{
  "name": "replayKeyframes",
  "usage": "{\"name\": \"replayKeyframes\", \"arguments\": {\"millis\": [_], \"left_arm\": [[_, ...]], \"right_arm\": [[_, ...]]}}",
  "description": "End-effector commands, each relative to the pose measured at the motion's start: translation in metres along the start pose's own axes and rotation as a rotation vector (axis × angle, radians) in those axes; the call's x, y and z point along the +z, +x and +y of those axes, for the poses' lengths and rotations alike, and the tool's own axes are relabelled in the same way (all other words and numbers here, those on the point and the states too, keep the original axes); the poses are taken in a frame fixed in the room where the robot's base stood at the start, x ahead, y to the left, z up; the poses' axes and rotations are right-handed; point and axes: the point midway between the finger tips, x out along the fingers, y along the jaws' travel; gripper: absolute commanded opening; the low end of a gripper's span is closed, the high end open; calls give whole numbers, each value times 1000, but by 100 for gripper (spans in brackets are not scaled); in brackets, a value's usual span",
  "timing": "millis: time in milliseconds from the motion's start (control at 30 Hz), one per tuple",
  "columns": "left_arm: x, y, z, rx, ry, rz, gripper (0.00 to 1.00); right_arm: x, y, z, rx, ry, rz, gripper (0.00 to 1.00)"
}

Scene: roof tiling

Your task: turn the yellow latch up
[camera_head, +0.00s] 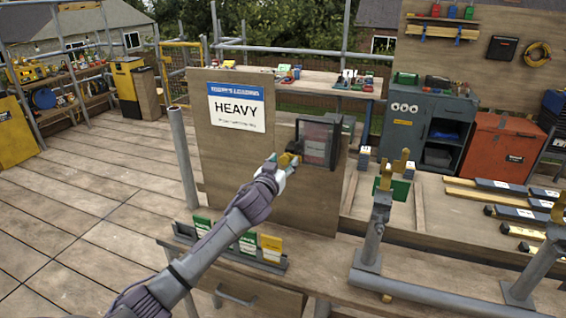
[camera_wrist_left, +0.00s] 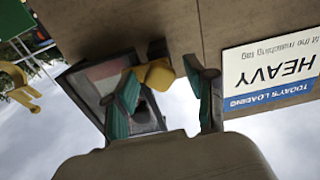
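The yellow latch (camera_head: 288,159) is on the upright wooden board (camera_head: 225,165), beside the left edge of a dark-framed box with a clear front (camera_head: 320,141). In the left wrist view, which is turned upside down, the yellow latch (camera_wrist_left: 156,74) shows between the two green fingers of my left gripper (camera_wrist_left: 162,80). The fingers are apart, with a visible gap to the finger on the picture's right. Contact with the other finger cannot be told. In the head view my left gripper (camera_head: 279,165) partly covers the latch. My right gripper is not in view.
A "HEAVY" sign (camera_head: 237,107) is on the board, left of the box. Green and yellow cards (camera_head: 271,246) stand in a rack below my left arm. A grey metal stand (camera_head: 372,240) with yellow forked tops stands to the right on the bench.

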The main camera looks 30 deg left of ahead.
Motion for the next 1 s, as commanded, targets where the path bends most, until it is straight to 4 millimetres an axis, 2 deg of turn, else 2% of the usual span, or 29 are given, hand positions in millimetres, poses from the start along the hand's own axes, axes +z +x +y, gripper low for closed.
{"name": "replayKeyframes", "arguments": {"millis": [33,333,667,1000], "left_arm": [[0,0,0,0,0,0,49],[0,0,0,0,0,-1,0],[1,0,1,0,-46,-1,0],[1,0,1,-1,-278,-2,0]], "right_arm": [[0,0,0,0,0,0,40],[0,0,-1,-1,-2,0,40],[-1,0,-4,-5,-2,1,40],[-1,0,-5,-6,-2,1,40]]}}
